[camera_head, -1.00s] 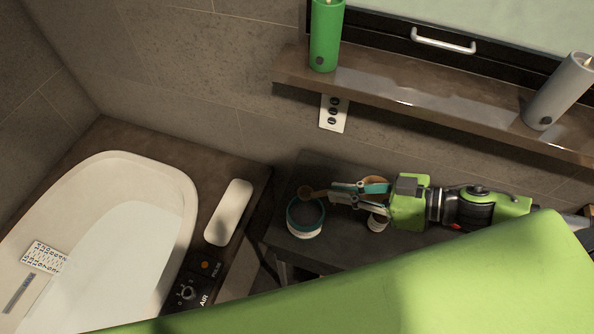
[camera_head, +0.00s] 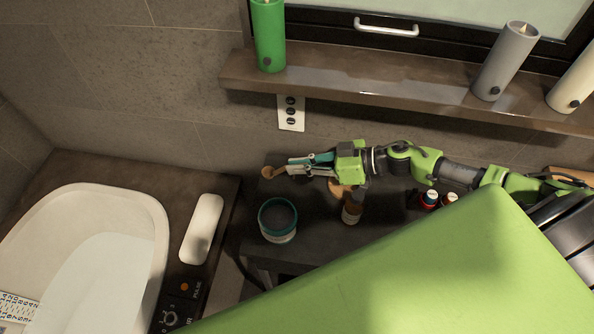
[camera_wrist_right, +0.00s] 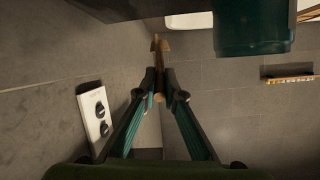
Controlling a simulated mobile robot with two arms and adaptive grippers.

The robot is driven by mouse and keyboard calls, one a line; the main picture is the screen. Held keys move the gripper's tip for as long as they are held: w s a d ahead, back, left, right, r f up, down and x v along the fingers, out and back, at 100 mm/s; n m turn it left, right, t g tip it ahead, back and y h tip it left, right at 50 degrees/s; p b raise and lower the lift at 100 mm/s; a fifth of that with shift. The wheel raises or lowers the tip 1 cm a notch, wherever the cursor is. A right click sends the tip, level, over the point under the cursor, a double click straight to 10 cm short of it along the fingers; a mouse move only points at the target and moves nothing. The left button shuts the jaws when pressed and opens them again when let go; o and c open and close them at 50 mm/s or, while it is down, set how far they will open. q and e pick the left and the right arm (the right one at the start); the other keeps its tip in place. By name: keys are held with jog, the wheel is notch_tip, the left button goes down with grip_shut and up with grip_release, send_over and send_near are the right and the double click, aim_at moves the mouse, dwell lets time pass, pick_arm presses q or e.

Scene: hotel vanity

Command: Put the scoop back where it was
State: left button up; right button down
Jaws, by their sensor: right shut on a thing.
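The wooden scoop (camera_head: 269,172) is in my right gripper (camera_head: 290,167), its round end pointing left toward the back wall. In the right wrist view the scoop (camera_wrist_right: 160,46) sticks out beyond the shut fingertips (camera_wrist_right: 160,82). The scoop and jar look apart. The jar also shows at the top right of the wrist view (camera_wrist_right: 253,30). My left gripper is not in view.
A shelf (camera_head: 400,88) with green (camera_head: 269,35) and grey (camera_head: 505,62) candles overhangs behind. A wall panel (camera_head: 291,114) is close behind the scoop. A basin (camera_head: 80,250) lies left.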

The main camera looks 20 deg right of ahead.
jog(key=shift+w+d+f, duration=0.1)
jog(key=shift+w+f, duration=0.6)
jog(key=shift+f, duration=1.75)
jog(key=c, duration=2.1)
grip_release()
jog(key=shift+f, duration=0.15)
jog(key=shift+c, duration=0.2)
jog(key=b+v, duration=0.1)
jog(key=v, duration=1)
jog(key=shift+s+d+r, duration=0.25)
jog(key=shift+d+r, duration=0.1)
jog(key=shift+d, duration=0.05)
jog(key=shift+a, duration=0.1)
